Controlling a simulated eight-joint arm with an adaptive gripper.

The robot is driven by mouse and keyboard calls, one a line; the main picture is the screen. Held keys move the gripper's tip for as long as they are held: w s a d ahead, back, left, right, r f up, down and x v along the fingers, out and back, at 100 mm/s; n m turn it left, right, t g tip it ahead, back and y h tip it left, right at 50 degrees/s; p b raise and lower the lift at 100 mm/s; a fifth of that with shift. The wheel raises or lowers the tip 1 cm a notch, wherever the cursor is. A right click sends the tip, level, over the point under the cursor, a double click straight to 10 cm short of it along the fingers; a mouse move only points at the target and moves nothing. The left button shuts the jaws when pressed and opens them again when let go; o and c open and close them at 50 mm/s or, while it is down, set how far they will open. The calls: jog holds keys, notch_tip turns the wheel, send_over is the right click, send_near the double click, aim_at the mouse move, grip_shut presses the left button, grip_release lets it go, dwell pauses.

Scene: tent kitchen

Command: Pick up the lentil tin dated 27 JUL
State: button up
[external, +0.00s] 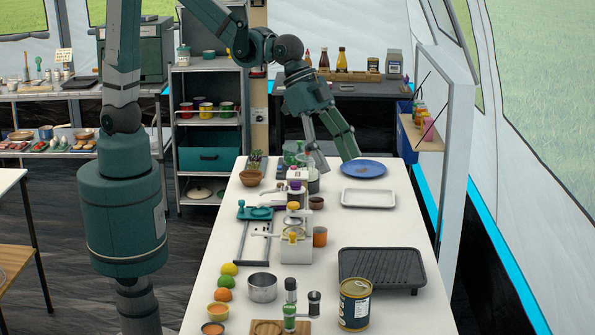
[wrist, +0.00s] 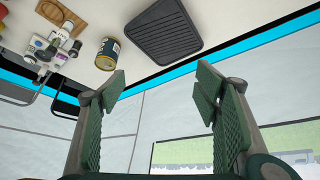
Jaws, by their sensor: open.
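A tin (external: 354,304) with a dark blue label and a gold lid stands upright at the near end of the white table, in front of the black griddle. The writing on its label is too small to read. A tin with a dark label and gold lid also shows at the top of the wrist view (wrist: 108,53). My gripper (external: 338,164) is over the far part of the table, near the blue plate, well away from the tin. In the wrist view, its two green fingers (wrist: 162,88) are spread apart with nothing between them.
The black griddle (external: 382,268) lies just behind the tin. Grinders (external: 290,305), a metal pot (external: 262,287) and fruit stand to its left. A white tray (external: 369,198) and the blue plate (external: 362,168) lie farther back. The table's right front corner is bare.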

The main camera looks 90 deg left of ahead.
jog(key=w+d+f+m, duration=0.25)
jog(key=d+f, duration=0.45)
jog(key=d, duration=0.5)
jog(key=m+g+h, duration=0.1)
jog(key=g, duration=0.1)
send_over(354, 285)
jog(key=s+a, duration=0.2)
notch_tip(354, 285, down, 9)
jog(key=shift+w+a+f, duration=0.1)
jog(key=shift+a, duration=0.05)
jog(key=shift+f, duration=0.1)
jog(key=shift+x, duration=1.2)
jog(key=shift+w, duration=0.1)
jog(key=shift+b+x, duration=0.6)
jog(key=shift+x, duration=2)
jog(key=shift+w, duration=0.1)
jog(key=shift+c, duration=0.2)
jog(key=c, duration=1.2)
